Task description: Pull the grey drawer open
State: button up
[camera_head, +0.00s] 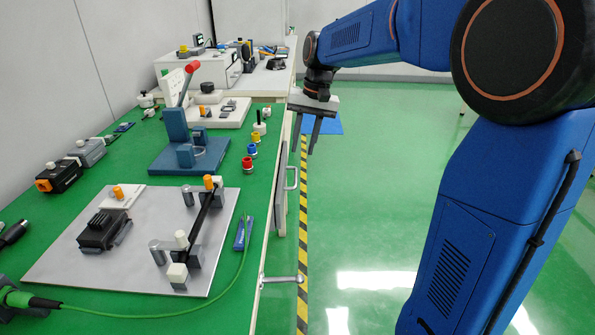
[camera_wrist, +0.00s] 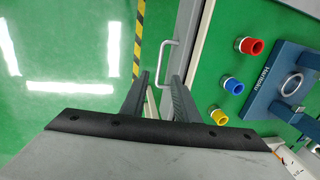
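The grey drawer (camera_head: 281,195) is seen edge-on in the side of the green-topped bench, with a pale U-shaped handle (camera_head: 292,178) on its front. In the wrist view the handle (camera_wrist: 164,62) lies beyond my fingertips, roughly in line with the gap between them. My gripper (camera_head: 304,151) is open and empty, fingers pointing down, above the handle in the head view. Both fingers also show in the wrist view (camera_wrist: 160,82). I see no contact between fingers and handle. How far the drawer stands out is hard to tell.
A second metal handle (camera_head: 283,279) sticks out from the bench side nearer the camera. The bench top (camera_head: 215,172) holds a blue clamp stand (camera_head: 190,153), coloured knobs and a grey plate (camera_head: 140,262) with fixtures. Green floor (camera_head: 390,220) right of the striped tape is clear.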

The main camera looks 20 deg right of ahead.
aim_at(296, 177)
jog(key=f, duration=0.3)
jog(key=a+f, duration=0.1)
jog(key=f, duration=0.5)
jog(key=shift+w+a+f, duration=0.25)
jog(key=shift+w+a, duration=0.05)
jog(key=shift+a, duration=0.05)
grip_shut()
